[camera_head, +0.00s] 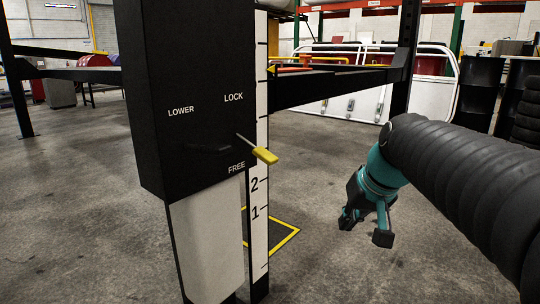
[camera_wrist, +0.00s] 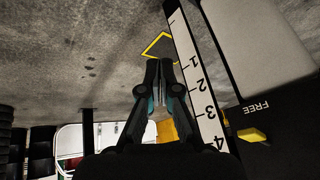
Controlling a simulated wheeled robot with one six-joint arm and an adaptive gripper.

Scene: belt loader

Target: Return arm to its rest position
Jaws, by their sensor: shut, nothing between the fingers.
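My arm (camera_head: 460,180) in a black ribbed sleeve comes in from the right, with its teal wrist (camera_head: 380,178) pointing down. My gripper (camera_head: 366,222) hangs in free air to the right of the black control box (camera_head: 185,75) and touches nothing. In the wrist view my gripper (camera_wrist: 158,68) has its fingers together and empty. A lever with a yellow handle (camera_head: 265,155) sticks out of the box between the words LOCK and FREE. The yellow handle also shows in the wrist view (camera_wrist: 252,135), at the right, apart from my gripper.
A white scale strip (camera_head: 257,205) with black numbers stands beside the box, close to my gripper in the wrist view. A yellow floor outline (camera_head: 287,240) lies behind it. A black beam (camera_head: 335,87) crosses behind, and dark drums (camera_head: 478,90) stand at right.

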